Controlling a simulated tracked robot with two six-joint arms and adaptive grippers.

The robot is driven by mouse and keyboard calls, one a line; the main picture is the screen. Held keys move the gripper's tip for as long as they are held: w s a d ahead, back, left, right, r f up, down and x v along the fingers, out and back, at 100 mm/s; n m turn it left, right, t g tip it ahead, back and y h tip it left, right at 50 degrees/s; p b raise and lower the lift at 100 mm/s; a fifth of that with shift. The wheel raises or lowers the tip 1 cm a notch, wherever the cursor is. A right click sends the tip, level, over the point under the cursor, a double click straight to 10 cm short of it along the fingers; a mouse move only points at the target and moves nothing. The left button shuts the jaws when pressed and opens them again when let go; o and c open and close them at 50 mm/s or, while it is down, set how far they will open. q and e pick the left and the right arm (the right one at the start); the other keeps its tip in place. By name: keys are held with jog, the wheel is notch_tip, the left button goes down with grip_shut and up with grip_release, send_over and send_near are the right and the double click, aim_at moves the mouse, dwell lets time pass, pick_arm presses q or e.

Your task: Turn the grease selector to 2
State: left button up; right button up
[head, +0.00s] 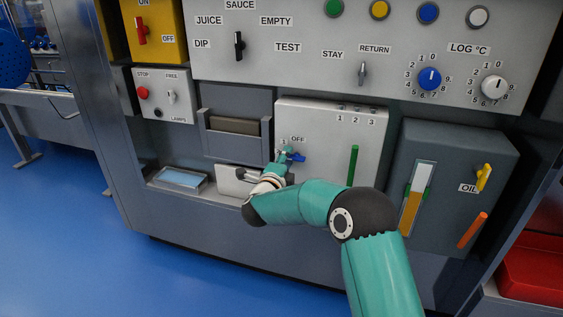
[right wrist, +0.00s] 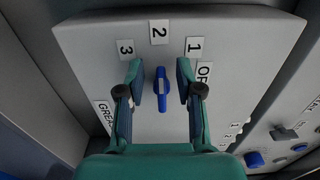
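The grease selector is a blue knob (right wrist: 162,90) on a pale panel (right wrist: 225,50), with labels 3, 2 (right wrist: 159,32), 1 and OFF around it. Its long handle lies nearly in line with the 2 label, tilted slightly; I cannot tell which end is the pointer. My right gripper (right wrist: 160,78) is open, with one finger on each side of the knob and a gap on both sides. In the head view the right gripper (head: 281,157) is at the panel and partly covers the dial; a bit of blue knob (head: 297,157) shows. My left gripper is not in view.
A green bar (head: 353,164) stands in the same panel, right of the dial. An oil unit (head: 450,142) with a yellow lever (head: 484,177) is farther right. A dark recessed bin (head: 236,140) is to the left. Other switches and knobs sit above.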

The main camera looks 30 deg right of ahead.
jog(key=v, duration=1.2)
jog(key=shift+f, duration=0.1)
